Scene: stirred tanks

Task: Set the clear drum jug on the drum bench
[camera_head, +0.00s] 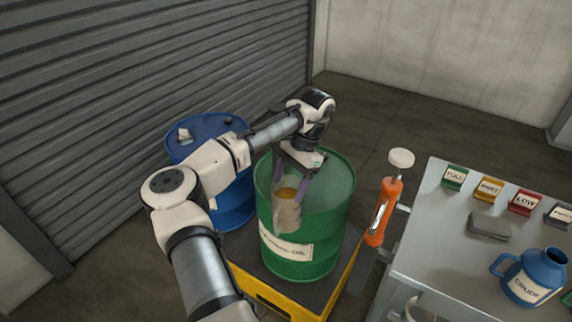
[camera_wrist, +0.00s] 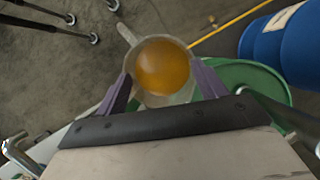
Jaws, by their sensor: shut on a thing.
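The clear drum jug (camera_head: 287,212) is a see-through vessel with amber liquid in it. My gripper (camera_head: 292,185) is shut on it and holds it upright, in front of the green drum in the head view. In the wrist view the jug (camera_wrist: 163,68) sits between the two purple fingers of my gripper (camera_wrist: 160,88), and its handle or spout points up-left. The drum bench is probably the grey table (camera_head: 425,247) at the right; no label on it names it. Whether the jug touches the drum cannot be told.
The green drum (camera_head: 335,220) stands on a yellow-edged pallet (camera_head: 345,285), beside a blue drum (camera_head: 232,210). An orange pump-like tool (camera_head: 384,212) hangs at the bench's left side. The bench holds several coloured labelled blocks (camera_head: 489,189), a grey block (camera_head: 489,227) and a blue CRUDE jug (camera_head: 535,277).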

